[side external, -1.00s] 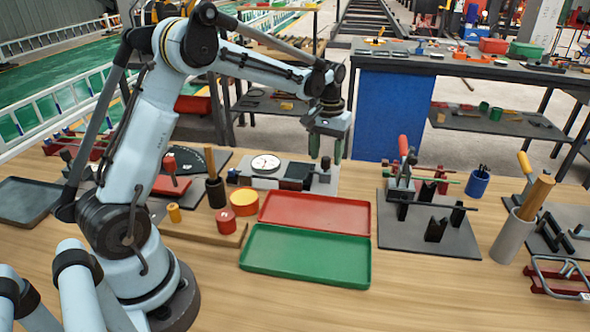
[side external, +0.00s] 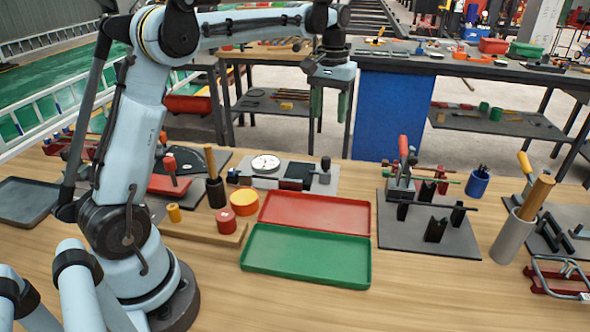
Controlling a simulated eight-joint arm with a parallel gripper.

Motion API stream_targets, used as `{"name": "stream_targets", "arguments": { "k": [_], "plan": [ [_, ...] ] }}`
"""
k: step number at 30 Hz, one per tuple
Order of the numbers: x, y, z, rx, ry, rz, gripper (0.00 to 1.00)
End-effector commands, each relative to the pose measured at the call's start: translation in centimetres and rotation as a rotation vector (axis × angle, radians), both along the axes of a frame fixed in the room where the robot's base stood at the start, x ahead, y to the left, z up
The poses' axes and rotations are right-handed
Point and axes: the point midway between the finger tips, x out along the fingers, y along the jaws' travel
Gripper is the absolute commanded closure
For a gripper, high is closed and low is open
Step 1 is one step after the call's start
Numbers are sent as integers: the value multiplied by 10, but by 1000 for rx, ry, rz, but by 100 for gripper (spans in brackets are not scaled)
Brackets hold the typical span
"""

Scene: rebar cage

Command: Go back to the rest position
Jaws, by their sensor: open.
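My gripper (side external: 331,103) hangs from the end of my arm, pointing down, high above the back part of the wooden table. Its green-tipped fingers stand apart with nothing between them. It is clear of the dial gauge block and the trays below it.
A red tray (side external: 314,213) and a green tray (side external: 306,256) lie empty mid-table. Behind them is a block with a white dial (side external: 266,163). A clamp fixture (side external: 430,222) on a grey plate stands to the right, beside a blue cup (side external: 478,183). The table front is bare.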

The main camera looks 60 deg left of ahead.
Motion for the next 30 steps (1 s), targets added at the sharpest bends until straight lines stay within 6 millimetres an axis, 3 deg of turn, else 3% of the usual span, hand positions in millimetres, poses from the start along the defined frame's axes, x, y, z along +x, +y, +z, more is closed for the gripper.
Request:
{"name": "stream_targets", "arguments": {
  "k": [6,11,20,30],
  "plan": [
    [-1,-1,1,1,-4,-4,48],
    [-12,-14,9,12,-49,-44,48],
    [-60,-55,20,57,-219,-192,48],
    [-124,-95,0,110,-419,-360,48]
  ]
}}
